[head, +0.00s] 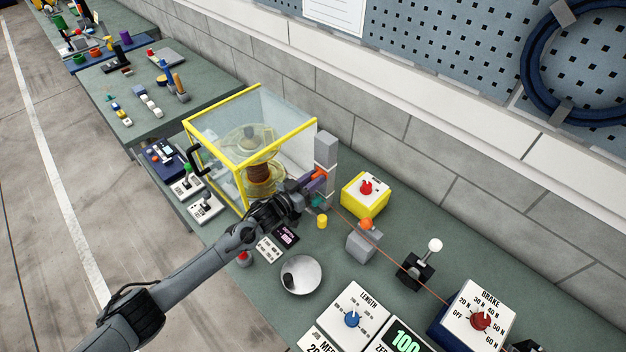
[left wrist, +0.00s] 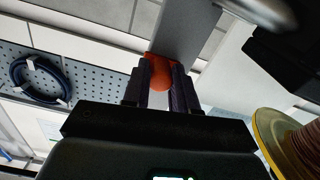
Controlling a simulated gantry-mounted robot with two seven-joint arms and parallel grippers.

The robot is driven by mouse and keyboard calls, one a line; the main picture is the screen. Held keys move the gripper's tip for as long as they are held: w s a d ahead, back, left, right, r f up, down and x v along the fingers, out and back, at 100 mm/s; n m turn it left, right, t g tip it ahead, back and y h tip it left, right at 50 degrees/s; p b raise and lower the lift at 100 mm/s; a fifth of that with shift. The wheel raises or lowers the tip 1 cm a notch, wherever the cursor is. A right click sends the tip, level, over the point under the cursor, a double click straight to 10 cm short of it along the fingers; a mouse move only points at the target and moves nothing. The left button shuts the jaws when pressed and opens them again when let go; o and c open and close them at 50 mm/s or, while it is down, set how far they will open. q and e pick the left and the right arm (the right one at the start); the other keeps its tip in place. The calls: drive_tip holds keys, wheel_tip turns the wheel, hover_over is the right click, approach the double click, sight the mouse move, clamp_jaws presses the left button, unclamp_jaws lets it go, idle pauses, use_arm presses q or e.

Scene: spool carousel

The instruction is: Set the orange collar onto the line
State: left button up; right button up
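My left gripper (head: 314,184) is beside a grey upright post (head: 326,148) at the right front corner of the yellow-framed case. Its fingers are closed around an orange piece, which I take to be the orange collar (head: 319,174). In the left wrist view the orange collar (left wrist: 160,73) fills the gap between the dark fingertips (left wrist: 160,88), close against the grey post (left wrist: 185,30). Whether it is clear of the post is hidden. The thin orange line (head: 432,292) runs from near the post past a grey block toward the brake box. My right gripper is not in view.
A teal piece (head: 318,202) is just below the gripper and a yellow cylinder (head: 322,222) stands nearby. The grey block (head: 363,245) with an orange ball, a yellow box with a red knob (head: 366,197), a white-knobbed lever (head: 417,270) and the brake box (head: 478,316) stand near the line.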

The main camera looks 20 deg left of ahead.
sight(323, 165)
use_arm(q)
clamp_jaws()
drive_tip(key=shift+r+p, duration=1.15)
drive_tip(key=shift+r, duration=0.4)
drive_tip(key=o, duration=0.6)
unclamp_jaws()
drive_tip(key=shift+f, duration=0.1)
